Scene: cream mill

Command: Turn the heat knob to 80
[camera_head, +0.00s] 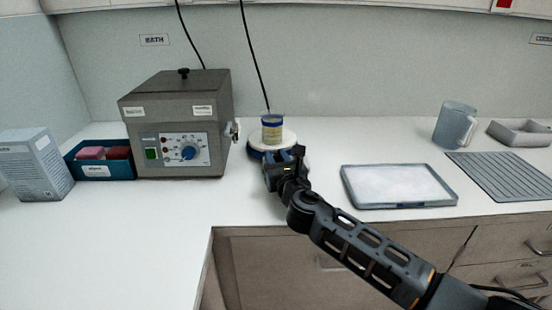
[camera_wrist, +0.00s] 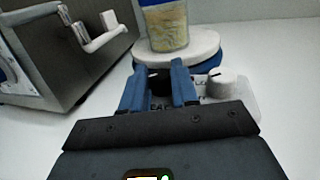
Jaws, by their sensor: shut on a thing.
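A hotplate with a round white top (camera_head: 288,138) and a blue body stands on the counter in the head view. Its white top (camera_wrist: 205,44) also shows in the wrist view. A jar (camera_head: 272,130) with yellowish contents stands on it. My gripper (camera_wrist: 158,74) is shut on the black knob, one blue finger on each side. Lettering below the knob is partly hidden and looks like part of "HEAT". I cannot read the scale or the knob's setting.
A grey bath box (camera_head: 175,110) with a blue dial stands left of the hotplate; its tap (camera_wrist: 105,38) is near my gripper. A blue bin (camera_head: 105,172) and a carton (camera_head: 35,165) are farther left. A white tray (camera_head: 398,205), jug (camera_head: 453,122) and ribbed mat (camera_head: 505,175) lie right.

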